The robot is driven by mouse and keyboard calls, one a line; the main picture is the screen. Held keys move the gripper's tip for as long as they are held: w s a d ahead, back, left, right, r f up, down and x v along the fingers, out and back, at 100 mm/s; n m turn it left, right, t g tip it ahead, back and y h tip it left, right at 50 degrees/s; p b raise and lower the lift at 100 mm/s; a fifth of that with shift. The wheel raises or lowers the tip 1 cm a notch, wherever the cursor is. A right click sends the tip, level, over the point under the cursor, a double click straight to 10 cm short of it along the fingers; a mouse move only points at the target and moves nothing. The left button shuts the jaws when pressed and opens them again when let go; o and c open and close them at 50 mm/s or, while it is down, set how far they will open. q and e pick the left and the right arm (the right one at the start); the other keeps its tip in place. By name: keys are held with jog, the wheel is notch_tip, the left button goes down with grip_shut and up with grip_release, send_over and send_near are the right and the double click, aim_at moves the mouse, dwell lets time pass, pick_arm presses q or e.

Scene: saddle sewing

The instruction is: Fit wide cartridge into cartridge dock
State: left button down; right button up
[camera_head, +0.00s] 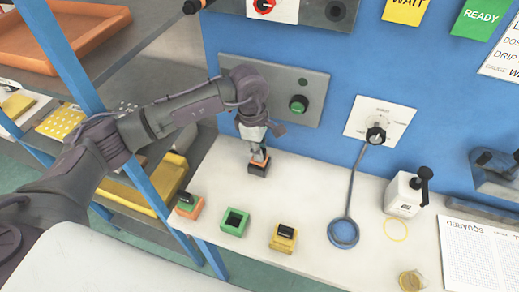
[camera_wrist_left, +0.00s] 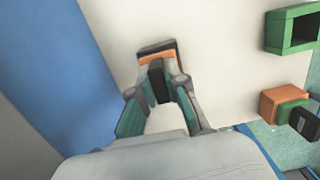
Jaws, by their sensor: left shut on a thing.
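My left gripper (camera_head: 257,155) is shut on a small block with a dark grip and an orange part (camera_head: 259,161), near the back of the white table. In the left wrist view the dark grip (camera_wrist_left: 157,82) is between the fingers, with the orange layer and a dark block (camera_wrist_left: 155,47) beyond it. I cannot tell whether the orange part sits in the dark block or above it. A green dock (camera_head: 234,222) stands open and empty. An orange dock (camera_head: 190,207) holds a green piece with a dark grip (camera_wrist_left: 298,118). A yellow dock (camera_head: 283,238) has a dark top. My right gripper is out of view.
The white table (camera_head: 310,190) is clear between the held block and the blue round pad (camera_head: 343,233). A grey panel with a green button (camera_head: 298,104) is on the blue wall behind my arm. A blue post (camera_head: 70,60) and shelves stand left.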

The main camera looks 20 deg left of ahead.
pick_arm(q)
jog(key=shift+f+b, duration=0.55)
jog(key=shift+f, duration=0.05)
jog(key=c, duration=1.1)
grip_release()
